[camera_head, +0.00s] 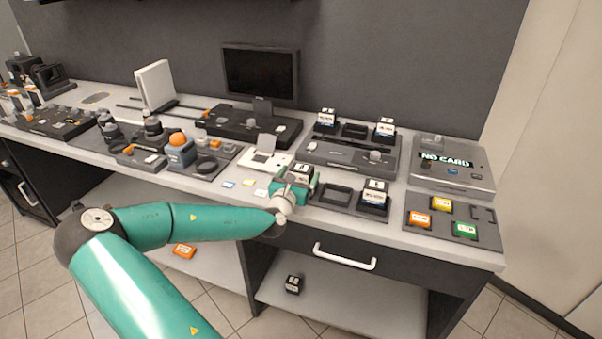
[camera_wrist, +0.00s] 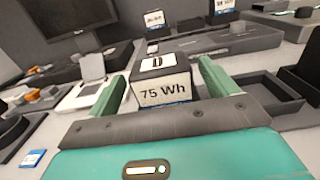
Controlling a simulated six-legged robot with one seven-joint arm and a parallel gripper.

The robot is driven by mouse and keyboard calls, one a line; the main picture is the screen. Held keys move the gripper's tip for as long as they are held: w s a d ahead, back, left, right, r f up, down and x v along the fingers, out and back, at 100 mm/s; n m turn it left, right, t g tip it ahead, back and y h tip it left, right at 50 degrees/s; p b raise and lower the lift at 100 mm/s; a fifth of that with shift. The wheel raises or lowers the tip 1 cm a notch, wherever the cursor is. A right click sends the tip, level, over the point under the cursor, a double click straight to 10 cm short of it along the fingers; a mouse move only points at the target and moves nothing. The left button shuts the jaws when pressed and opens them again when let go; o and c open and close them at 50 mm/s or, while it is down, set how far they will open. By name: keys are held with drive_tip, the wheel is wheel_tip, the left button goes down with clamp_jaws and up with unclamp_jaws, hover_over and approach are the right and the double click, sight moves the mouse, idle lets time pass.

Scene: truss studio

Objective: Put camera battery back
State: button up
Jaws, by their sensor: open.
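A dark camera battery with a white top marked "D" and a "75 Wh" label (camera_wrist: 165,88) stands upright between the fingers of my gripper (camera_wrist: 163,74). The green fingers are open, one on each side, with a narrow gap showing at the right. In the head view the battery (camera_head: 302,171) shows at my gripper (camera_head: 297,182), at the left end of a dark battery tray (camera_head: 335,207). Its base is hidden, so I cannot tell how it is seated. The tray's middle pocket is empty; another battery (camera_head: 375,192) stands in its right pocket.
Two batteries (camera_head: 327,118) (camera_head: 385,128) stand on a dark charger (camera_head: 345,155) behind the tray. A "NO CARD" device (camera_head: 450,165) and a tray of coloured cards (camera_head: 450,232) are at right. Another battery (camera_head: 293,284) lies on the lower shelf. Camera gear crowds the left.

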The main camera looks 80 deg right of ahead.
drive_tip(key=a, duration=1)
drive_tip(key=shift+w, duration=0.4)
